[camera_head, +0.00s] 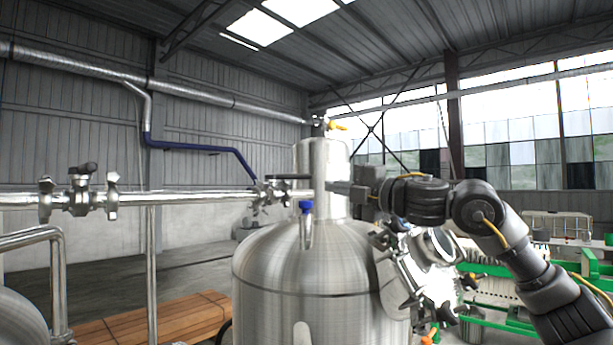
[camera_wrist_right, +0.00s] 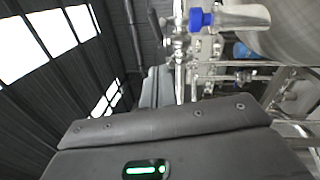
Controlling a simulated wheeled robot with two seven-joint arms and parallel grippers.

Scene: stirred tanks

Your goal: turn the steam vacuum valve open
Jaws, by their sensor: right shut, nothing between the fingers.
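A steel tank (camera_head: 300,270) with a domed top and a narrower upper cylinder (camera_head: 322,160) stands in the middle of the head view. A horizontal steel pipe (camera_head: 190,197) runs to it from the left and ends at a clamped valve fitting (camera_head: 265,196) with a dark lever. A small valve with a blue handle (camera_head: 306,207) sits just below; a blue handle (camera_wrist_right: 200,19) also shows in the wrist view. No label tells which is the steam vacuum valve. My right gripper (camera_head: 330,186) is shut and empty, pointing left in front of the upper cylinder. My left gripper is out of view.
Another valve with a dark handle (camera_head: 82,178) is on the pipe at far left. A round clamped port (camera_head: 425,265) lies under my right arm. Green-framed equipment (camera_head: 500,265) stands at right, wooden planks (camera_head: 150,320) at lower left.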

